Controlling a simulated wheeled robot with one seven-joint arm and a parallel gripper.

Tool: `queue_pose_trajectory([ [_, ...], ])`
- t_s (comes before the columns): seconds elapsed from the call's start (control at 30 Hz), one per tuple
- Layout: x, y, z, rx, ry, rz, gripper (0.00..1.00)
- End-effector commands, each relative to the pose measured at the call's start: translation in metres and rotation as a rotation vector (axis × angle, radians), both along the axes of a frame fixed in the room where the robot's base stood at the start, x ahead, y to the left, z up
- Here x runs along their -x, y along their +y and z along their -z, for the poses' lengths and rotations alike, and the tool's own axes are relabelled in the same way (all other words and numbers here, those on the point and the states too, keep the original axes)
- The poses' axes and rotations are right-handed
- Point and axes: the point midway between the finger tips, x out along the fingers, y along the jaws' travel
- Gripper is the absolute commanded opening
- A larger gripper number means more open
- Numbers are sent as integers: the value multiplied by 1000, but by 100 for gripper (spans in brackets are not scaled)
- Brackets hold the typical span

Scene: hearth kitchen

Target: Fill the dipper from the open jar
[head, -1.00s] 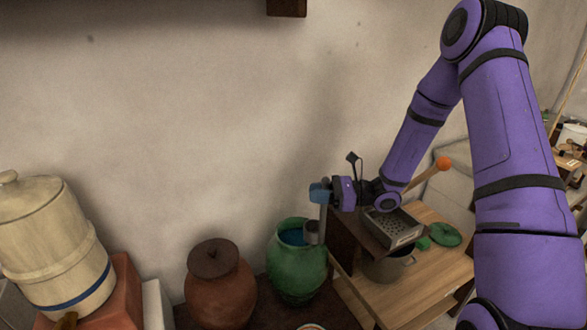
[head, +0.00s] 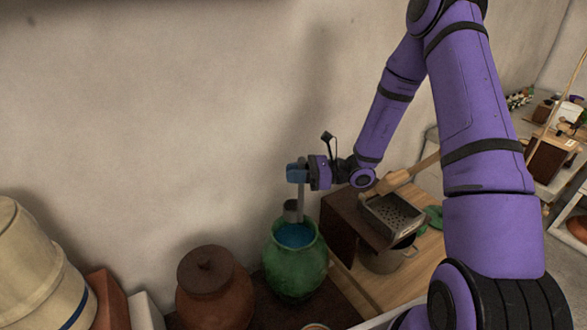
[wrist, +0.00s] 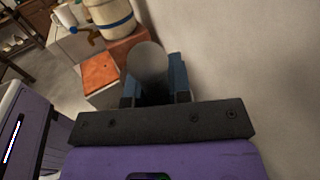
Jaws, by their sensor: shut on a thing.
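The open jar (head: 296,272) is green, round and lidless, with blue liquid (head: 295,236) showing in its mouth. The dipper (head: 292,211) is a grey metal cup on an upright handle. My gripper (head: 297,173) is shut on the top of that handle, above the jar. The cup hangs at the back of the jar's mouth in the head view; I cannot tell whether it is over the opening or behind the rim. The cup's inside is hidden. In the wrist view, the grey dipper (wrist: 148,62) shows between the blue fingers.
A brown lidded jar (head: 208,285) stands left of the green jar. To the right are a dark box (head: 343,228), a perforated metal tray (head: 390,215) and a pot (head: 385,262) on a wooden table. A pale barrel (head: 35,265) is far left. The wall is close behind.

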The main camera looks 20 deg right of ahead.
Motion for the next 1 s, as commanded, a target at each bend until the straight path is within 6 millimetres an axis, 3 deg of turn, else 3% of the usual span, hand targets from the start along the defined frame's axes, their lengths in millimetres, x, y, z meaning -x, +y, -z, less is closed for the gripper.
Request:
queue_pose_trajectory([
  [1.0, 0, 0, 79, 0, 1, 0, 0],
])
